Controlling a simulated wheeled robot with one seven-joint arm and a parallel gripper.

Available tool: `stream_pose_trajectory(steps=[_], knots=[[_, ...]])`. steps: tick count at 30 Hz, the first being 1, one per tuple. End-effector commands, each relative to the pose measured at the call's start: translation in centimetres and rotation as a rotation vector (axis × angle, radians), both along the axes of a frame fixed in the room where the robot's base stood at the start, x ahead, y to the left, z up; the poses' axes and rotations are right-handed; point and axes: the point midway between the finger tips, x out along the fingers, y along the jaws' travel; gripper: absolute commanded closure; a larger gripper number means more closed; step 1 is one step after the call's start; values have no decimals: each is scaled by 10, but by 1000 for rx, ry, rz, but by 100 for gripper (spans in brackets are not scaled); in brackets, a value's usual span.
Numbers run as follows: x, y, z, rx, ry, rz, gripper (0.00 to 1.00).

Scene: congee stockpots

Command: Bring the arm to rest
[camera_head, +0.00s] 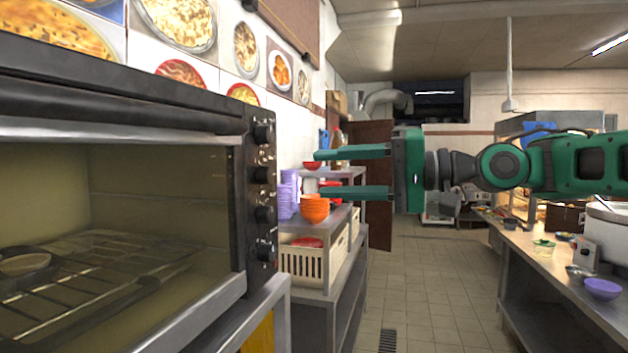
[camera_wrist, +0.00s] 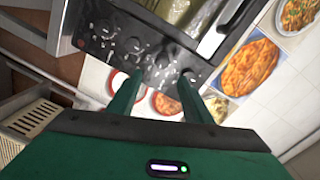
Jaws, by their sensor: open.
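My gripper (camera_head: 318,173) is green, with two long parallel fingers pointing left in the head view. The fingers stand apart with nothing between them. My green arm reaches in from the right edge and holds the gripper up in the air over the aisle. In the wrist view my gripper (camera_wrist: 158,88) shows its two fingers spread, pointing toward the oven's knob panel (camera_wrist: 130,45) and the picture tiles on the wall. I cannot tell the exact distance from the fingertips to the oven.
A large oven (camera_head: 120,200) fills the left, with a bowl (camera_head: 25,264) on its rack. Beyond it, a metal shelf holds purple bowls (camera_head: 288,195), orange bowls (camera_head: 314,208) and a cream crate (camera_head: 305,262). A counter (camera_head: 560,275) stands at right. The tiled floor (camera_head: 435,285) between is clear.

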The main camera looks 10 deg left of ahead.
Motion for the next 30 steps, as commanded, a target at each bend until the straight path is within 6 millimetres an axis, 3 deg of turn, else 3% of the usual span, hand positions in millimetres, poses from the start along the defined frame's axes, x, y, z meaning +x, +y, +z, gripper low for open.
stream_pose_trajectory(steps=[4, 14, 19, 23, 27, 30], knots=[[0, -9, 0, 0, 0, -1, 54], [-1, -10, 0, -2, 0, -2, 54], [17, -27, -25, -88, -26, -95, 54], [46, -72, -74, -255, -58, -254, 54], [64, -141, -133, -468, -57, -418, 54], [64, -194, -172, -611, -33, -510, 54]])
